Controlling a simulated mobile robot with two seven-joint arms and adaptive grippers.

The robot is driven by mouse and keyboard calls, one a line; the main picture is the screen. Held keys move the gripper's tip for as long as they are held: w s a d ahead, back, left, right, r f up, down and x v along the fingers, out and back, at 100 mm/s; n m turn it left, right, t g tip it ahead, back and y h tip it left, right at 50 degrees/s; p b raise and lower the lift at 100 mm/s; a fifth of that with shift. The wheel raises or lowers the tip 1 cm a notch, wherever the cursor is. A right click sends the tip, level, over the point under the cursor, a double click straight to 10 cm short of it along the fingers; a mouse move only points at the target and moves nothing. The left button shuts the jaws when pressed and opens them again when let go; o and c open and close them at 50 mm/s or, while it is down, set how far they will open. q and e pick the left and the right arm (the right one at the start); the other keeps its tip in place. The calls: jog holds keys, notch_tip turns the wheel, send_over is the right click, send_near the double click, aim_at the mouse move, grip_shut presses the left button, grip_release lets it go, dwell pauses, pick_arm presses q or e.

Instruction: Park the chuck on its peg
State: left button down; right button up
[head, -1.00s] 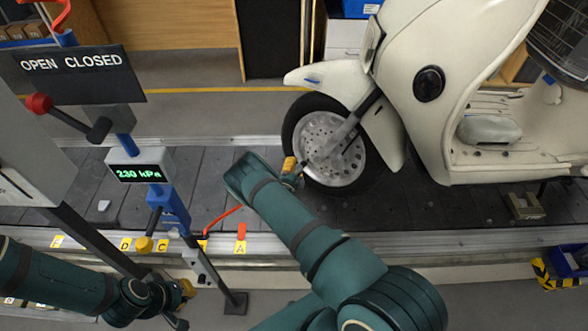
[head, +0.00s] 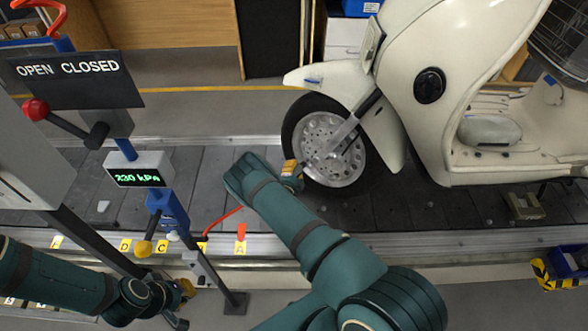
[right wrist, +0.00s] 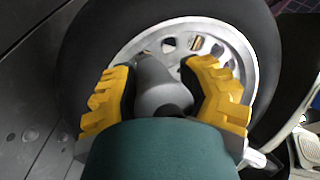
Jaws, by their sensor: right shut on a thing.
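My right gripper (head: 292,172) is at the hub side of the scooter's front wheel (head: 326,150). In the right wrist view its yellow fingers (right wrist: 165,92) are shut around a grey rounded piece, which looks like the chuck (right wrist: 158,85), in front of the wheel rim. In the head view the chuck is mostly hidden by my wrist. An orange hose (head: 224,218) runs from the stand toward my right wrist. The blue post (head: 172,210) carries small fittings; I cannot tell which is the peg. My left gripper (head: 184,300) is low on the left, its finger opening unclear.
A gauge (head: 138,177) reads 230 kPa. Above it is an OPEN CLOSED sign (head: 75,78) with a red-knobbed lever (head: 35,109). Yellow lettered tags (head: 240,248) line the conveyor edge. The slats (head: 205,185) between post and wheel are largely clear. A blue bin (head: 570,262) stands at right.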

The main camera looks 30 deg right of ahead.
jog(key=shift+s+d, duration=0.4)
jog(key=shift+d, duration=0.2)
jog(key=shift+c, duration=0.2)
jog(key=shift+s+a+p, duration=0.3)
jog(key=shift+s+p, duration=0.1)
jog(key=shift+p, duration=0.15)
grip_shut()
jog(key=shift+s+a+r, duration=0.15)
jog(key=shift+s+a, duration=0.1)
jog(key=shift+a, duration=0.1)
jog(key=shift+s+a+p, duration=0.15)
jog(key=shift+a+p, duration=0.15)
jog(key=shift+a, duration=0.05)
jog(key=shift+p+v, duration=0.4)
jog(key=shift+v, duration=0.65)
jog(key=shift+a, duration=0.15)
